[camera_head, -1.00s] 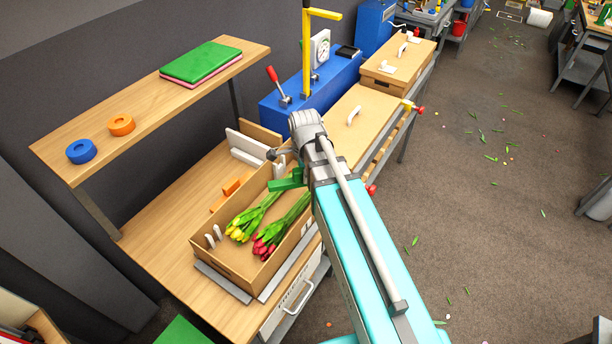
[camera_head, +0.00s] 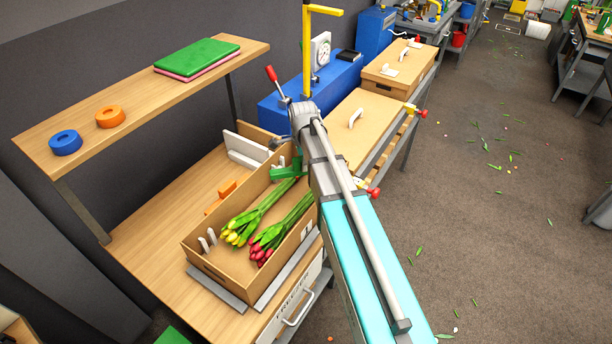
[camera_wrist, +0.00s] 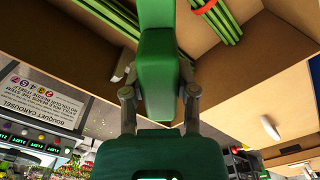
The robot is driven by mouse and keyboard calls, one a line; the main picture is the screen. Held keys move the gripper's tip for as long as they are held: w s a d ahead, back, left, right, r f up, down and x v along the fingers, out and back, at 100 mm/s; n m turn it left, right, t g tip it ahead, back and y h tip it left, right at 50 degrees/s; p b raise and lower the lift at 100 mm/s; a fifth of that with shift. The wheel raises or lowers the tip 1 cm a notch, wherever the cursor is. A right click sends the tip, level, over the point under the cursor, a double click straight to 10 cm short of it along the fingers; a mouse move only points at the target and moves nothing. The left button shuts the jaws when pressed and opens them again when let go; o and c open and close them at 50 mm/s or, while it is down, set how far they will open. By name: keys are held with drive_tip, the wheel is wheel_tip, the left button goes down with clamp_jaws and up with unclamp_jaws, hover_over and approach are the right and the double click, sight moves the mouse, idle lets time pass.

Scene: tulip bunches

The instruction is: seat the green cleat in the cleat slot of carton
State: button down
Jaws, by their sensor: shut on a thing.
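My gripper (camera_wrist: 159,94) is shut on the green cleat (camera_wrist: 157,65), with one finger on each side of it in the wrist view. In the head view the green cleat (camera_head: 284,171) shows beside my arm, over the far end of the open carton (camera_head: 222,272). A gap or contact between cleat and carton cannot be told. My arm hides part of the carton's far right corner and most of my gripper. The carton holds yellow tulips (camera_head: 240,226) and red tulips (camera_head: 263,246). Two small white posts (camera_head: 207,242) stand at its near left end. The cleat slot cannot be made out.
Orange blocks (camera_head: 227,188) and a white piece (camera_head: 247,149) lie behind the carton on the wooden bench (camera_head: 150,253). A shelf (camera_head: 142,105) overhangs at left. A blue press (camera_head: 335,82) and closed cartons (camera_head: 400,70) stand beyond.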

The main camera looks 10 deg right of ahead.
drive_tip(key=shift+w+d+f+b, duration=0.1)
drive_tip(key=shift+w+f+b, duration=0.4)
drive_tip(key=shift+w+f, duration=0.3)
drive_tip(key=shift+s, duration=0.1)
drive_tip(key=shift+w+d+f+b, duration=0.1)
drive_tip(key=shift+w+f+b, duration=0.1)
drive_tip(key=shift+f+b, duration=0.85)
drive_tip(key=shift+w+f+b, duration=0.2)
drive_tip(key=shift+f+b, duration=0.75)
drive_tip(key=shift+f, duration=0.05)
drive_tip(key=shift+f, duration=0.15)
drive_tip(key=shift+c, duration=2)
unclamp_jaws()
drive_tip(key=shift+r, duration=0.25)
wheel_tip(320, 180, up, 12)
drive_tip(key=p, duration=1.2)
